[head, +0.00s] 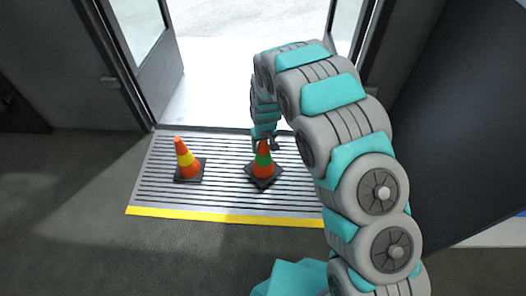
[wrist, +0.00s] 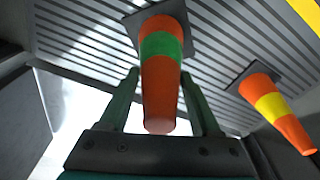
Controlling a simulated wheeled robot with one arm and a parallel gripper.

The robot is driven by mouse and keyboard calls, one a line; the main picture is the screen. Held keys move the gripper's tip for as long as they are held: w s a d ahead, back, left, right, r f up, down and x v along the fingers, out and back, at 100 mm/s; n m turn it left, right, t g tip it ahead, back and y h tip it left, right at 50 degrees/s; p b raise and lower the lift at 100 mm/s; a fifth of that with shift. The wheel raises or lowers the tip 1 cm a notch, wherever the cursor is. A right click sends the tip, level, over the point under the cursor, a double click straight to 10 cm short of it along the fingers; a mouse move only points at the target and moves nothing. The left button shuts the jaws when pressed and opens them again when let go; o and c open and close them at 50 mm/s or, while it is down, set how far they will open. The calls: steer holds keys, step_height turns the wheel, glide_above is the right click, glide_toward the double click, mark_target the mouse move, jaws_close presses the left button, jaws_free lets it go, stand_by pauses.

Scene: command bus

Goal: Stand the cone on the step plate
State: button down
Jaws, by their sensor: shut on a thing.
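An orange cone with a green band (head: 264,160) and a dark square base is over the middle of the ribbed step plate (head: 222,200), upright or nearly so. I cannot tell whether its base touches the plate. My gripper (head: 266,142) is at the cone's top from above. In the wrist view, the two fingers of my gripper (wrist: 160,76) are on either side of this cone (wrist: 160,95), shut on it. A second orange cone, with a yellow band (head: 186,159), stands on the plate to the left. It also shows at right in the wrist view (wrist: 272,105).
The plate has a yellow front edge (head: 220,216). Behind it is a bright open doorway (head: 215,75) with a door leaf (head: 150,50) folded at the left. A dark panel (head: 460,120) rises at right. Grey floor (head: 80,230) lies in front and left.

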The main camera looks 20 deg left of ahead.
steer(key=shift+f, duration=1.65)
steer(key=shift+c, duration=0.4)
jaws_free()
steer(key=r, duration=0.7)
steer(key=s+r, duration=0.1)
steer(key=r, duration=0.3)
steer(key=shift+d+r, duration=0.3)
steer(key=shift+d, duration=0.1)
steer(key=shift+s+r, duration=0.1)
steer(key=shift+r, duration=0.2)
